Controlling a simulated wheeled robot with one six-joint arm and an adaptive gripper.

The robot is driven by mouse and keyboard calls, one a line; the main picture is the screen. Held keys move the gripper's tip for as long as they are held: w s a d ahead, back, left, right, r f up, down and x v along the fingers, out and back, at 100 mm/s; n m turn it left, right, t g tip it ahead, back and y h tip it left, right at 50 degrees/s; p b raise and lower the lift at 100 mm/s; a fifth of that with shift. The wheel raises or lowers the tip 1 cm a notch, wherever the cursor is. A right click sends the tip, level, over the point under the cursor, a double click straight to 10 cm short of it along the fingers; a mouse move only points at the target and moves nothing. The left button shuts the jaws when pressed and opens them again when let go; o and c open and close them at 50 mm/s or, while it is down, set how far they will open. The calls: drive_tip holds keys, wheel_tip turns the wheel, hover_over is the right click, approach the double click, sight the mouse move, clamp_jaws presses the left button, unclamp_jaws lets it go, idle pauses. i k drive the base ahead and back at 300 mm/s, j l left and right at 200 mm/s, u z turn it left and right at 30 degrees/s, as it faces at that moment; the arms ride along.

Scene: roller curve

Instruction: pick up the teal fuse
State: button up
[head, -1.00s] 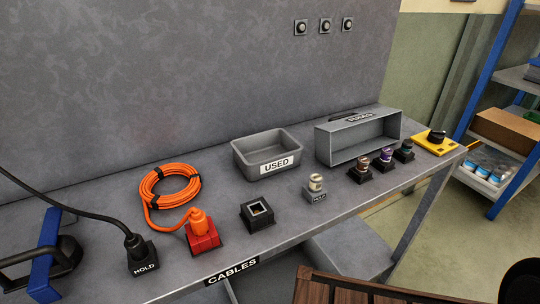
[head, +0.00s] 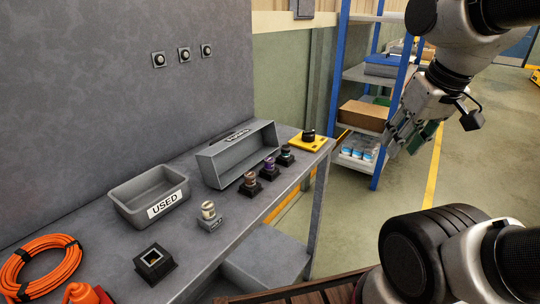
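The teal fuse (head: 286,150) looks like a small dark-green capped cylinder. It stands upright in a black holder, the farthest in a short row along the table's front edge. A purple-banded fuse (head: 269,164) and a brownish fuse (head: 250,179) stand in similar holders beside it. My gripper (head: 408,138) is raised at the right, in front of the shelf and well apart from the fuses. Its fingers point down and left; their gap is not clear, and a dark-green patch shows near them.
The grey table (head: 205,265) also bears a cream fuse (head: 208,209), an empty black socket (head: 154,262), a USED bin (head: 150,195), an open grey box (head: 237,158) and a yellow device (head: 308,141). A blue-post shelf (head: 358,75) stands behind.

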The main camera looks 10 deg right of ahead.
sight(285, 150)
drive_tip(key=i+l+u, duration=0.25)
drive_tip(key=l, duration=0.25)
drive_tip(key=l+u, duration=0.3)
drive_tip(key=l, duration=0.15)
drive_tip(key=i+l+u, duration=0.1)
drive_tip(key=l+u, duration=0.15)
drive_tip(key=l, duration=0.3)
